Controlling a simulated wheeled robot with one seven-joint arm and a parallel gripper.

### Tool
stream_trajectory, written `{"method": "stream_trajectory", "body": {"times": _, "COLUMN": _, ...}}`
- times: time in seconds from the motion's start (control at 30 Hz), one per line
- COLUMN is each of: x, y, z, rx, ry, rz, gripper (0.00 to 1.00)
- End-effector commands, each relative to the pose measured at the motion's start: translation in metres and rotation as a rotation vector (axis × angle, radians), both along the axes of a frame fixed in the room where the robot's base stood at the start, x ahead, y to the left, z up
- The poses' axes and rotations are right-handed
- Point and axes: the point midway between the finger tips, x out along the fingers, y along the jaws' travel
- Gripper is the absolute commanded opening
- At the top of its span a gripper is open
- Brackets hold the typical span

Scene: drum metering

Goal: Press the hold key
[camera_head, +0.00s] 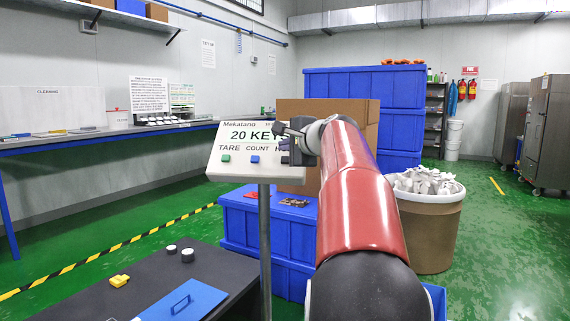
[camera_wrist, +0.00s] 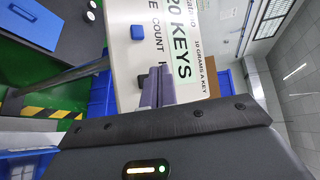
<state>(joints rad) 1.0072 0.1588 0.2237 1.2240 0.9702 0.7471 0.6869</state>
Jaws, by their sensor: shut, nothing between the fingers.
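The indicator panel (camera_head: 236,163) is a white tilted box on a grey post, reading "20 KEYS" with TARE, COUNT and a label starting with H. The green key (camera_head: 226,158) and blue key (camera_head: 255,159) show under TARE and COUNT. In the wrist view the panel (camera_wrist: 128,65) appears turned sideways, with the blue key (camera_wrist: 137,32) clear. My gripper's shut, empty fingers (camera_wrist: 158,72) cover the H label's area. I cannot tell whether they touch the panel.
Blue crates (camera_head: 270,236) and a cardboard box (camera_head: 290,107) stand behind the panel. A drum of pale parts (camera_head: 425,235) stands right.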

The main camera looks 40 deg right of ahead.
Motion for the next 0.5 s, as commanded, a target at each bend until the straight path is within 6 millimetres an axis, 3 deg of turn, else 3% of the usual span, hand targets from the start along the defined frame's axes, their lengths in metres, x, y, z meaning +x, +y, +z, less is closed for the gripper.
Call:
{"method": "stream_trajectory", "body": {"times": 0.2, "x": 0.011, "y": -0.011, "z": -0.017, "rx": 0.002, "ry": 0.0, "rz": 0.002, "gripper": 0.0}}
{"method": "stream_trajectory", "body": {"times": 0.5, "x": 0.014, "y": -0.015, "z": -0.02, "rx": 0.0, "ry": 0.0, "rz": 0.001, "gripper": 0.0}}
